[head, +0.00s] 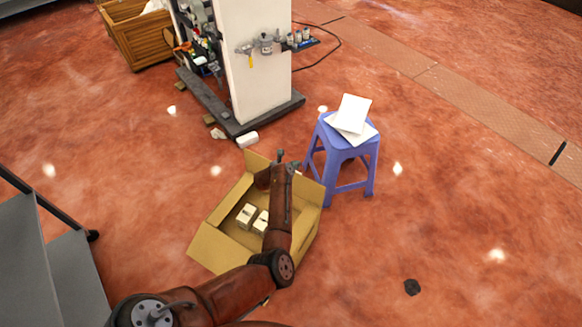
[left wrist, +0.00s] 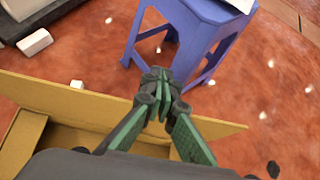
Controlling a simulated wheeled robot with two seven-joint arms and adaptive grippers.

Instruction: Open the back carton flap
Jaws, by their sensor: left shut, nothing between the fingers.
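The open cardboard carton (head: 229,213) stands on the floor, with small white boxes (head: 246,215) inside. A flap at its back (head: 257,165) stands up beside my left forearm, and another flap (head: 309,191) shows to the right of the arm. My left arm reaches over the carton and hides part of its inside and back edge. My left gripper (head: 279,158) is shut and empty above the back of the carton. In the left wrist view the shut fingertips (left wrist: 161,82) lie over a long tan flap (left wrist: 75,97); I cannot tell whether they touch it. My right gripper is not in view.
A blue stool (head: 343,151) with white sheets (head: 353,114) on it stands close behind the carton to the right. A white tool stand (head: 260,85) and a wooden crate (head: 143,39) are farther back. Open floor lies to the right.

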